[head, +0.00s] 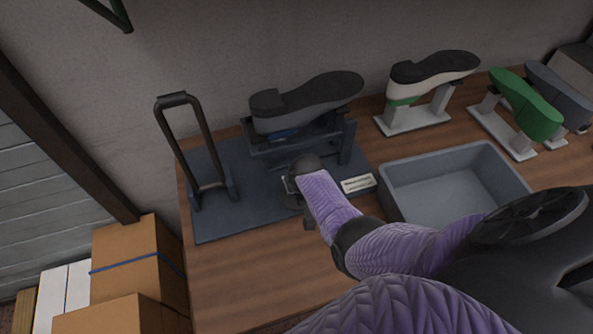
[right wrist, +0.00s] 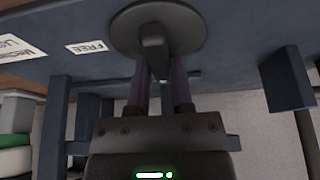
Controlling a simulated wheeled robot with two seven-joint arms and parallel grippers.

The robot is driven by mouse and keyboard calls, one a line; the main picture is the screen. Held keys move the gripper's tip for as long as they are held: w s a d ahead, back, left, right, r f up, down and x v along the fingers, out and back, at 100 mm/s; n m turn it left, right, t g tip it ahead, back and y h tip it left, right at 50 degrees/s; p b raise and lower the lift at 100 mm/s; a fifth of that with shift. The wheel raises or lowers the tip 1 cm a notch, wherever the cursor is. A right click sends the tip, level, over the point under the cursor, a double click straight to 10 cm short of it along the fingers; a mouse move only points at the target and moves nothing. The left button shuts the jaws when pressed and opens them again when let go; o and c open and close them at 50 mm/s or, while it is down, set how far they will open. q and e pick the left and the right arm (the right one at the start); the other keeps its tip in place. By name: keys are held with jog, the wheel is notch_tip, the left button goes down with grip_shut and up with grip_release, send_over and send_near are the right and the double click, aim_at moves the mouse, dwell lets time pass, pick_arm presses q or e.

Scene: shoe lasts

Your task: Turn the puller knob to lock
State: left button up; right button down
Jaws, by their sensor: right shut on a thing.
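The puller knob (right wrist: 187,27) is a dark round disc with a raised grip bar (right wrist: 153,50) across it, in the right wrist view. My right gripper (right wrist: 160,82) has its two fingers shut on the grip bar. In the head view my right gripper (head: 296,196) is low over the dark blue base plate (head: 225,216), and it and the arm hide most of the knob. A white label reading FREE (right wrist: 86,47) lies beside the disc. A second label at the edge is only partly readable. My left gripper is not in view.
A dark upright lever frame (head: 204,135) stands left on the plate. A dark shoe (head: 305,101) lies sole up on a stand behind. A grey bin (head: 391,195) is right; other shoes on stands (head: 415,118) stand behind it. The table's front left is clear.

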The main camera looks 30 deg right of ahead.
dwell(0.4)
jog(key=c, duration=0.5)
grip_release()
jog(key=shift+r, duration=0.15)
jog(key=p+v, duration=0.7)
jog(key=v, duration=0.2)
jog(key=shift+s+r, duration=0.25)
